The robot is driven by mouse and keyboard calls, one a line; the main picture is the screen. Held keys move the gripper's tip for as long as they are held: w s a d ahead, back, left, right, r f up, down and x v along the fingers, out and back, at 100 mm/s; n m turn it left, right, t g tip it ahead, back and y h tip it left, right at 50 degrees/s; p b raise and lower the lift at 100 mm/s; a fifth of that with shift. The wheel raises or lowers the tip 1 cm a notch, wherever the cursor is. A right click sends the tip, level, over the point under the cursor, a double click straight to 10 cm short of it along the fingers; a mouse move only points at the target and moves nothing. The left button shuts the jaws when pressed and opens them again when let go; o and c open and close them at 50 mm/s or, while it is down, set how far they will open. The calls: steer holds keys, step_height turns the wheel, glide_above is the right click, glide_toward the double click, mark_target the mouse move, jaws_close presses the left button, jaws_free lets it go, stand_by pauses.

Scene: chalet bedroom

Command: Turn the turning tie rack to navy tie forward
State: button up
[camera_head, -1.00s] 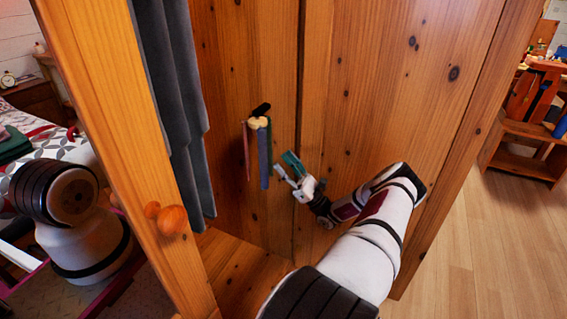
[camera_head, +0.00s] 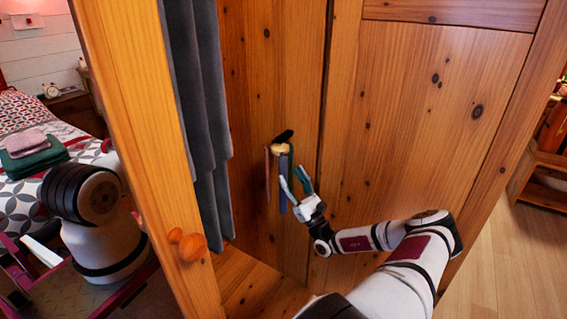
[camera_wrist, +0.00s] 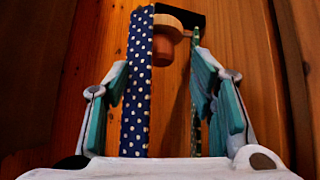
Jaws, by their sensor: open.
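The turning tie rack (camera_head: 280,149) is a small pale wooden hub on a black mount, fixed to the wardrobe's inner wall. A reddish tie (camera_head: 267,172) hangs at its left and the navy tie (camera_head: 283,192) at its front. In the wrist view the navy tie (camera_wrist: 136,85) has white dots and hangs just inside the left finger. A green patterned tie (camera_wrist: 196,125) hangs by the right finger, partly hidden. The rack's hub (camera_wrist: 172,22) shows above, with an orange-brown round part below it. My gripper (camera_head: 293,181) is open around the ties' space; contact is unclear.
Grey cloth (camera_head: 200,110) hangs left of the rack. The wardrobe's front post (camera_head: 140,150) with a round wooden knob (camera_head: 192,247) stands at the left. The wooden door panel (camera_head: 420,120) is at the right. The wardrobe floor (camera_head: 255,280) below looks clear.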

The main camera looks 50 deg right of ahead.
mark_target(280, 152)
steer(key=x, duration=0.6)
steer(key=c, duration=0.8)
steer(key=shift+a+n+y, duration=0.1)
steer(key=shift+n+y, duration=0.2)
steer(key=shift+y, duration=0.2)
steer(key=shift+c, duration=0.9)
